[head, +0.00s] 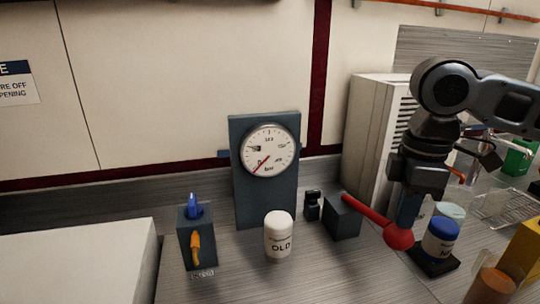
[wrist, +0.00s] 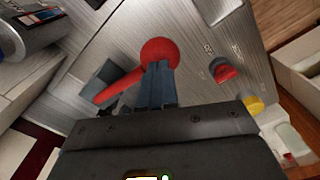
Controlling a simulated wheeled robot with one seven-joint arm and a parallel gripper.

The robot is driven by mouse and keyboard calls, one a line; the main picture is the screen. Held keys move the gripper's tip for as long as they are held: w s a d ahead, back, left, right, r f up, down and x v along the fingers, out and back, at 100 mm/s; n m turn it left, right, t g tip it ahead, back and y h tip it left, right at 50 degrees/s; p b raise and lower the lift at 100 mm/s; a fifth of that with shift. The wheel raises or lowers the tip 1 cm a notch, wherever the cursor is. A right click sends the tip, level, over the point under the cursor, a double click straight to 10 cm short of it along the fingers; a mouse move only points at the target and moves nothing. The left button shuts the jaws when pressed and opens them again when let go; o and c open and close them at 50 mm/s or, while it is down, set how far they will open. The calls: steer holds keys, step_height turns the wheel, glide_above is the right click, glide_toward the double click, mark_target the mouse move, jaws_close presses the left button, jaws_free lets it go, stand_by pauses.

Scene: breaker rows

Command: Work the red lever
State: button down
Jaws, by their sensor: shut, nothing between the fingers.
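The red lever (head: 370,213) reaches out from a dark grey box (head: 342,217) on the counter and ends in a red ball knob (head: 398,237). It slopes down to the right in the head view. In the wrist view the red ball (wrist: 160,52) lies just beyond my fingertips, with the red shaft (wrist: 117,88) running down to the left. My gripper (head: 402,222) is shut and empty, its fingers pointing down close to the ball. In the wrist view the fingertips (wrist: 159,68) overlap the ball's lower edge. I cannot tell whether they touch it.
A gauge on a blue-grey panel (head: 250,203) stands behind. A white jar marked OLD (head: 278,241) and a box with blue and orange levers (head: 198,252) stand left. A blue-and-white jar (head: 440,243) is close right of the ball. Counter in front of the lever is clear.

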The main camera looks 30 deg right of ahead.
mark_target(396, 242)
steer(key=shift+f+b, duration=2.3)
steer(key=shift+f, duration=1.45)
steer(key=shift+r, duration=0.15)
step_height(396, 242, up, 8)
steer(key=p, duration=0.7)
steer(key=shift+f+b, duration=2.6)
steer(key=shift+f, duration=1.5)
steer(key=shift+r, duration=0.1)
step_height(396, 242, up, 8)
steer(key=p, duration=0.7)
